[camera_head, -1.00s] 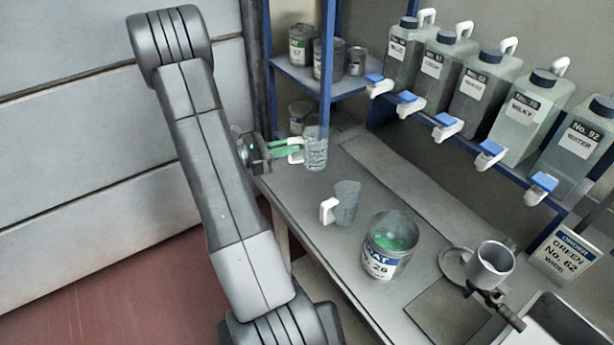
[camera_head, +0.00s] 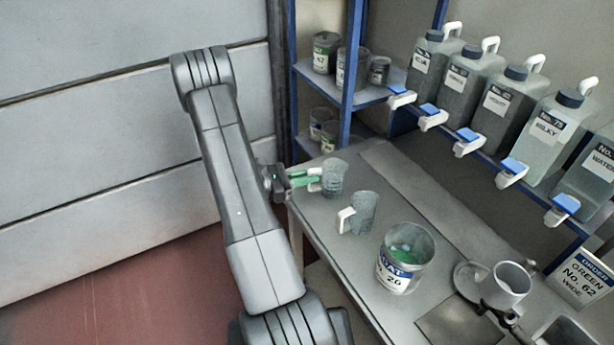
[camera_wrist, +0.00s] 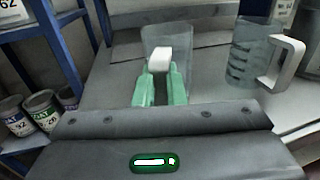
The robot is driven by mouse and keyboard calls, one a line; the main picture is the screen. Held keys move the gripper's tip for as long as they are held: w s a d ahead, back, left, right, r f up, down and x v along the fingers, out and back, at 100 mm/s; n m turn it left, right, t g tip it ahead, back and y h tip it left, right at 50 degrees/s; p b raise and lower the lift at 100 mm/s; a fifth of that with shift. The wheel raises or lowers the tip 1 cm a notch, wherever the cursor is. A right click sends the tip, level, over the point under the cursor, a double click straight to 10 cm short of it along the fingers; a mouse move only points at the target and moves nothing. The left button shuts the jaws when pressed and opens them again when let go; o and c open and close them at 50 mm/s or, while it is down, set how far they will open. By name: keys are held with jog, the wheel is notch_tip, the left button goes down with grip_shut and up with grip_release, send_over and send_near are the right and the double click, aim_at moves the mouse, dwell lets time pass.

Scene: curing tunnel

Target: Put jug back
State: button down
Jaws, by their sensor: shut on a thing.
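A clear jug (camera_head: 335,177) with a white handle is at the left end of the bench in the head view. My gripper (camera_head: 306,178) has its green fingers shut on that handle. In the wrist view the fingers (camera_wrist: 159,85) close around the white handle (camera_wrist: 160,59), and the jug's clear body (camera_wrist: 167,44) stands upright beyond them. I cannot tell whether its base touches the bench. A second clear jug (camera_head: 364,212) with a white handle stands on the bench to the right; it also shows in the wrist view (camera_wrist: 250,55).
A can (camera_head: 405,262) with green contents stands on the bench (camera_head: 400,187). A grey cup (camera_head: 508,283) is farther right. Blue-framed shelves (camera_head: 349,80) hold several cans behind the held jug. Several tapped containers (camera_head: 547,128) line the back.

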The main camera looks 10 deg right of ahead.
jog(key=shift+f, duration=0.2)
jog(key=c, duration=1.5)
grip_release()
jog(key=shift+r, duration=0.2)
jog(key=shift+a, duration=0.15)
jog(key=s+a+b, duration=0.2)
jog(key=a+b, duration=0.1)
jog(key=a, duration=0.8)
jog(key=shift+a, duration=0.3)
